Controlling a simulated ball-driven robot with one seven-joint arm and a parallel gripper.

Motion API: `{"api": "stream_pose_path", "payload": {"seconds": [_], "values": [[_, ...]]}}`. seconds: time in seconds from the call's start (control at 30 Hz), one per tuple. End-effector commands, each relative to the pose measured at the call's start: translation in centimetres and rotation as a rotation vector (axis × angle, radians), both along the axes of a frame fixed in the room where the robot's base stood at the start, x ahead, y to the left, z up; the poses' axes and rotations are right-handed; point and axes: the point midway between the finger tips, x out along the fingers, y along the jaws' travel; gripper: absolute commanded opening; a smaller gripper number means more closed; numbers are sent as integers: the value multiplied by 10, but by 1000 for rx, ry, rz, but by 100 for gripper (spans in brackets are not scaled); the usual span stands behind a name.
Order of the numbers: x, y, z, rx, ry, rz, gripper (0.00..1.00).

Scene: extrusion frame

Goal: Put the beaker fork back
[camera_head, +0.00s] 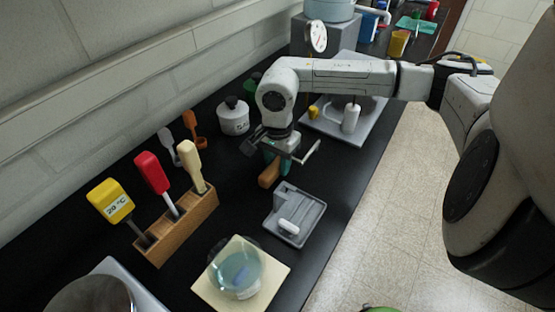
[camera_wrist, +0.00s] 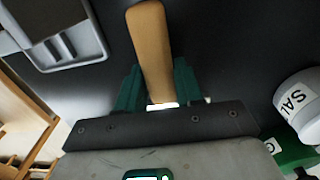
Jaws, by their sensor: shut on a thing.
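The beaker fork's tan-brown handle (camera_head: 269,174) shows just below my gripper (camera_head: 280,160) in the head view. In the wrist view the same handle (camera_wrist: 150,45) stands out from between the green fingers of my gripper (camera_wrist: 160,95), with a bright bit of metal at its base. My gripper is shut on it and holds it over the black bench. The fork's far end is hidden by the gripper body; a pale rod to the right of the gripper may be part of it, but I cannot tell.
A grey tray (camera_head: 307,222) with a white piece lies just in front. A wooden rack (camera_head: 181,226) with yellow, red and cream handles stands left. A glass beaker (camera_head: 236,268) sits on a pale square pad. A white salt jar (camera_head: 233,116) stands behind left.

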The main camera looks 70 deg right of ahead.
Motion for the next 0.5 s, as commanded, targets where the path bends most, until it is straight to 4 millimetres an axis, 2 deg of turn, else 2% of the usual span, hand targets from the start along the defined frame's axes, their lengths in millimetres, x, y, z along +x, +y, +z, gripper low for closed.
{"api": "stream_pose_path", "payload": {"seconds": [0.5], "values": [[0,0,-4,0,0,0,0]]}}
